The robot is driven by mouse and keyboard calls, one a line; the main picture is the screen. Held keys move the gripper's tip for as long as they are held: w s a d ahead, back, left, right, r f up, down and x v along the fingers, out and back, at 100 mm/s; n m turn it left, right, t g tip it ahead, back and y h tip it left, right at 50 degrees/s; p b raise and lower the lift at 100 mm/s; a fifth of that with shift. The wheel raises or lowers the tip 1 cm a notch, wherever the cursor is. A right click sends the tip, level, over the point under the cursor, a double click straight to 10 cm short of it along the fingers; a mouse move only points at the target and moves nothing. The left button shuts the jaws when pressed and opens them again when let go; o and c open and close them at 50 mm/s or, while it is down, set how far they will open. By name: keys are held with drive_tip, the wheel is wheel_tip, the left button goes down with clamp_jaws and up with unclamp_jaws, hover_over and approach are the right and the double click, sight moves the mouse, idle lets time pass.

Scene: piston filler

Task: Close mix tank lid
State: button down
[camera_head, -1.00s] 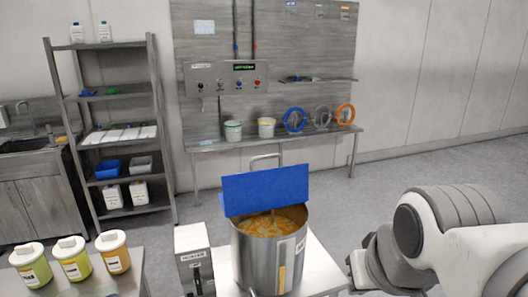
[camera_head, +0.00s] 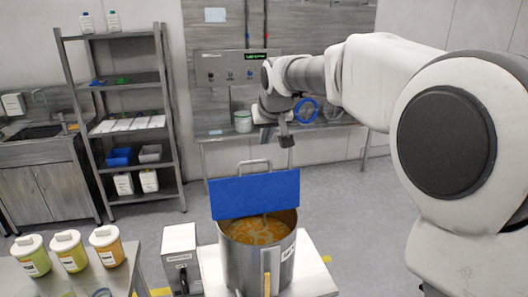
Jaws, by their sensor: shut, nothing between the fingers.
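The mix tank (camera_head: 256,268) is a steel pot in the lower middle, holding an orange, chunky liquid (camera_head: 256,231). Its blue lid (camera_head: 254,195) stands open, raised at the back of the rim, with a metal loop handle (camera_head: 254,163) showing above it. My gripper (camera_head: 286,141) is above and a little to the right of the lid in the picture, apart from it. It points down, and its fingers look closed with nothing between them. The lid hides part of the tank's back rim.
A grey box with a black handle (camera_head: 181,255) stands left of the tank. Several lidded jars (camera_head: 70,250) stand on a table at the lower left. A shelf rack (camera_head: 120,128) and a wall panel bench (camera_head: 225,135) are behind. Open floor lies between.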

drive_tip(key=w+a+r+p+x, duration=0.2)
drive_tip(key=x, duration=1.1)
drive_tip(key=shift+s+d+f, duration=0.1)
drive_tip(key=shift+s+d, duration=0.15)
drive_tip(key=shift+s, duration=0.85)
drive_tip(key=shift+s+d+f, duration=0.1)
drive_tip(key=shift+s+d, duration=0.15)
drive_tip(key=shift+s, duration=0.8)
